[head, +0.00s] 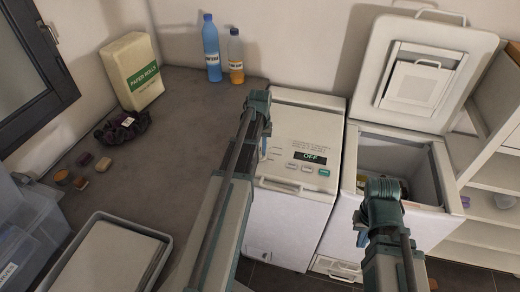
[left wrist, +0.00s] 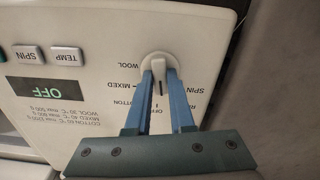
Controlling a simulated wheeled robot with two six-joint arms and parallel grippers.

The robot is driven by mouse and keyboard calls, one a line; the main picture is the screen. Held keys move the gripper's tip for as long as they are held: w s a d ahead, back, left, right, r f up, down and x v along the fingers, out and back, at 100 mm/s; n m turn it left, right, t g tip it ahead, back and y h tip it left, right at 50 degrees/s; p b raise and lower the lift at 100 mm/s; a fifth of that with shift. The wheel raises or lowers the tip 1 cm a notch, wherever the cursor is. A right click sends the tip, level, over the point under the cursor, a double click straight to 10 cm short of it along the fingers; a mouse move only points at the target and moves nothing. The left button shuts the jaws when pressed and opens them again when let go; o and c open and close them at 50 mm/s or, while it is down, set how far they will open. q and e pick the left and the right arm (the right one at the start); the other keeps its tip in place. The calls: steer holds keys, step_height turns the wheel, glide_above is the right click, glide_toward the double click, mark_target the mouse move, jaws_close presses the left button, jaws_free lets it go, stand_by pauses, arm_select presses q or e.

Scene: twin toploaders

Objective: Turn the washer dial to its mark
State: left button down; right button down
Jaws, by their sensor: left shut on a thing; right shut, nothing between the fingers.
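The washer (head: 290,205) on the left has its lid shut, and its panel display (head: 310,157) reads OFF. In the left wrist view, the white dial (left wrist: 160,60) sits on the panel among the labels WOOL, MIXED, COTTON, OFF and SPIN. A dark line on its grip points toward the OFF label. My left gripper (head: 264,148) is over the panel's left side and hides the dial in the head view. Its blue fingers (left wrist: 160,80) are shut on the dial. My right gripper (head: 383,190) is shut and empty, in front of the second machine; its fingertips are mostly hidden.
The second toploader (head: 440,175) stands open on the right, its lid (head: 465,50) raised. Shelves (head: 490,170) stand far right.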

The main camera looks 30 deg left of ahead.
mark_target(260, 152)
arm_select(q)
steer(key=shift+m, duration=0.8)
steer(key=c, duration=0.8)
jaws_free()
step_height(260, 152, up, 14)
steer(key=p, duration=1.3)
steer(key=shift+f+p, duration=0.1)
steer(key=shift+p, duration=0.3)
